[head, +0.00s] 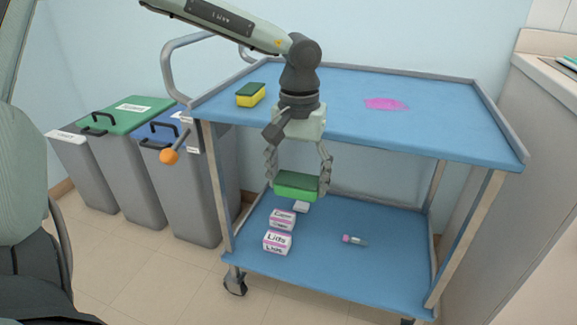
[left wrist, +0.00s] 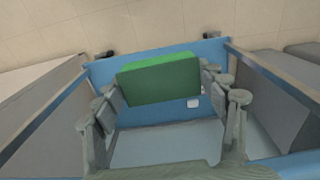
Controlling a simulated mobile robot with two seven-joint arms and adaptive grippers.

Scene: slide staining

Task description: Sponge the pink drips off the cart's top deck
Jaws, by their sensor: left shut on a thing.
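A blue cart's top deck (head: 330,88) carries a pink drip patch (head: 385,104) right of its middle. My left gripper (head: 297,186) points down in front of the cart's near edge, below the top deck's level. It is shut on a green sponge (head: 297,184), which also shows between the fingers in the left wrist view (left wrist: 160,80). A second sponge, yellow with a dark green top (head: 251,95), lies at the left of the top deck. My right gripper is not in view.
The lower shelf (head: 330,275) holds two labelled boxes (head: 278,242), a small white item (head: 301,207) and a pink-capped tube (head: 354,240). Lidded bins (head: 130,165) stand left of the cart. A counter (head: 550,75) stands at the right. A raised rim edges the top deck.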

